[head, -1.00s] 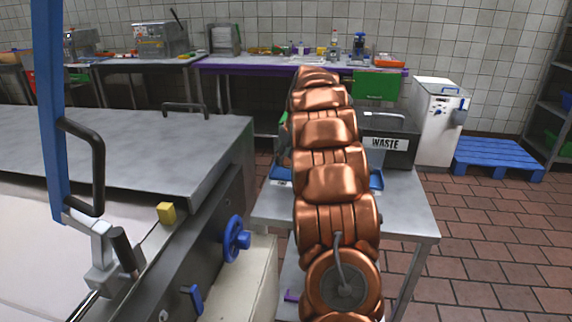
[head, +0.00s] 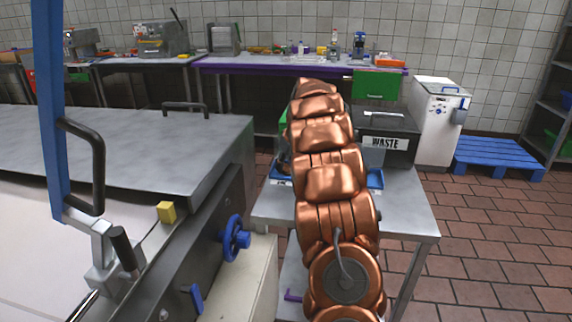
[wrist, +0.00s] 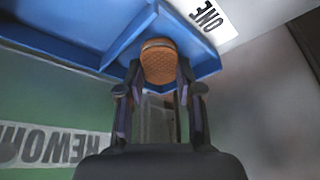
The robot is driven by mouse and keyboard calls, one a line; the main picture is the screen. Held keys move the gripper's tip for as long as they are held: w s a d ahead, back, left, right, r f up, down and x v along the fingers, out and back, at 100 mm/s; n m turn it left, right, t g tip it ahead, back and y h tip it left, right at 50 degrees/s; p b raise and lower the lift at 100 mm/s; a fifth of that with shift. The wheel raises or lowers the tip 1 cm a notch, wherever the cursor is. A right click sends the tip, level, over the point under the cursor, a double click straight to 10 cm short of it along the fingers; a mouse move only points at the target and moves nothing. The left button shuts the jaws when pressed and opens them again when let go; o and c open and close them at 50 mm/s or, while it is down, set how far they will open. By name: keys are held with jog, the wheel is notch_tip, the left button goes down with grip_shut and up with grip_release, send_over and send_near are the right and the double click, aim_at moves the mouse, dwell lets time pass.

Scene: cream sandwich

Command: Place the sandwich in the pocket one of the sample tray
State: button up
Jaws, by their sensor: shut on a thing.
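In the wrist view, the sandwich (wrist: 159,62) is a round brown biscuit with a patterned face. My gripper (wrist: 160,78) is shut on it, with one dark finger on each side. The sample tray is blue (wrist: 100,27), with a white label reading ONE (wrist: 208,17) beside the sandwich. The sandwich overlaps the tray's blue edge in the picture; I cannot tell whether it touches the tray. In the head view, only parts of the blue tray (head: 376,179) show on either side of my copper arm, which hides the gripper and sandwich.
A green container with a REWORK label (wrist: 50,146) is close by in the wrist view. A dark WASTE bin (head: 390,147) stands behind the tray on the steel table (head: 408,212). A large steel machine (head: 120,145) fills the left.

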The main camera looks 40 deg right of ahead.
jog(key=shift+f, duration=0.15)
jog(key=o, duration=0.8)
